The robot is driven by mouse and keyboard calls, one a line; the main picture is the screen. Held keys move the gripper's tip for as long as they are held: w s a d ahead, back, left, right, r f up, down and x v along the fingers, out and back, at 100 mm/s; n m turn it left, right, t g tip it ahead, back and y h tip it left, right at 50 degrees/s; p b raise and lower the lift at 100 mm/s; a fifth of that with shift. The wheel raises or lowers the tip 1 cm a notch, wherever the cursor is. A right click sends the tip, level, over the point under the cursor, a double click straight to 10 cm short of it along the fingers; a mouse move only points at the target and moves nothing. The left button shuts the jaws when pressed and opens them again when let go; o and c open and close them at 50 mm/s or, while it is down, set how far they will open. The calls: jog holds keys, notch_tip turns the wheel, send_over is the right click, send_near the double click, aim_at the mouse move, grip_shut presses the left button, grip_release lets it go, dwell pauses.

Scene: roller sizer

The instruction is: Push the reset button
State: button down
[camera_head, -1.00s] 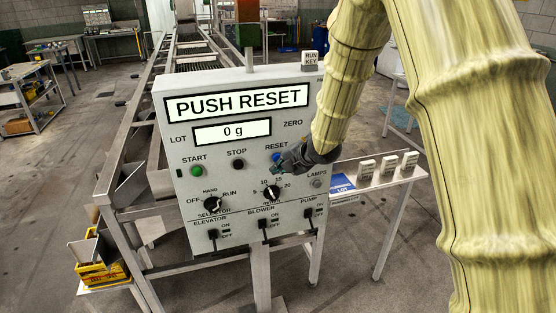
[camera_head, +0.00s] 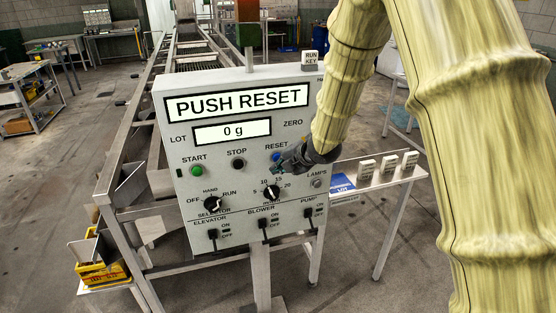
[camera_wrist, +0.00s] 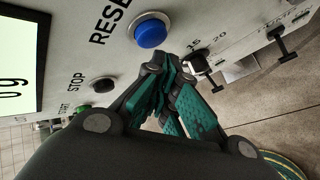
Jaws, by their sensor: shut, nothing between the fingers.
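The blue reset button (camera_head: 276,157) is on the right side of the grey control panel (camera_head: 180,105), under the RESET label. In the wrist view the round blue button (camera_wrist: 150,31) shows whole, with its grey ring. My gripper (camera_head: 282,168) is shut and empty, just below and right of the button in the head view. In the wrist view its teal-padded fingers (camera_wrist: 172,85) are close together beside the button, and I see no touch on it. The exact gap to the panel cannot be told. The panel's display reads PUSH RESET.
A black rotary dial (camera_head: 271,193) sits right below my gripper. The green start button (camera_head: 197,171) and black stop button (camera_head: 238,164) are to the left. A selector knob (camera_head: 212,203) and several switches are lower down. A side shelf (camera_head: 345,197) holds small blocks at right.

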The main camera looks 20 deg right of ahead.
jog(key=shift+w, duration=0.1)
jog(key=shift+w, duration=0.35)
jog(key=shift+w, duration=0.5)
dwell(1.1)
jog(key=shift+s, duration=0.95)
jog(key=s+b, duration=0.2)
jog(key=s, duration=0.3)
dwell(0.6)
